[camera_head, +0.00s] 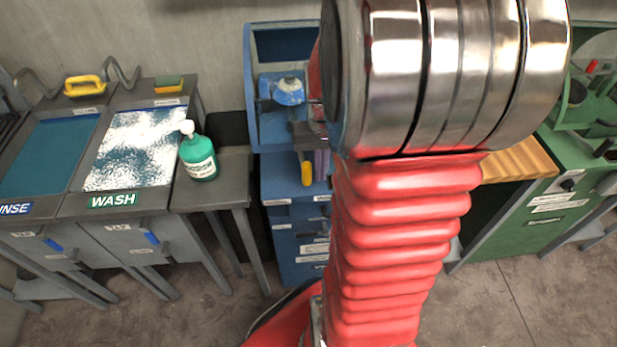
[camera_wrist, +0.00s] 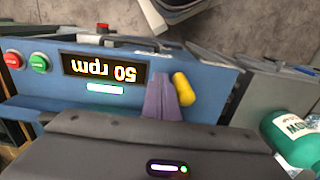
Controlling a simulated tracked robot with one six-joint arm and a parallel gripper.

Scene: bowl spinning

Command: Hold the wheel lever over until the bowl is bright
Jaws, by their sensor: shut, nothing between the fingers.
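The yellow lever (camera_head: 306,172) stands at the front of the blue wheel machine (camera_head: 283,187). In the wrist view the lever (camera_wrist: 183,88) lies against the right side of my gripper's purple fingers (camera_wrist: 162,98); contact looks likely, but a small gap cannot be ruled out. The fingers are together with nothing between them. In the head view my gripper (camera_head: 321,164) shows just right of the lever, partly hidden by my arm. The display (camera_wrist: 104,70) reads 50 rpm, upside down. A blue rounded piece (camera_head: 288,92) sits in the machine's open top; I cannot tell whether it is the bowl.
A green button (camera_wrist: 39,64) and a red button (camera_wrist: 13,59) sit beside the display. A green bottle (camera_head: 198,157) stands on the grey bench left of the machine, near the wash basin (camera_head: 130,148). A green machine (camera_head: 560,210) stands at the right.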

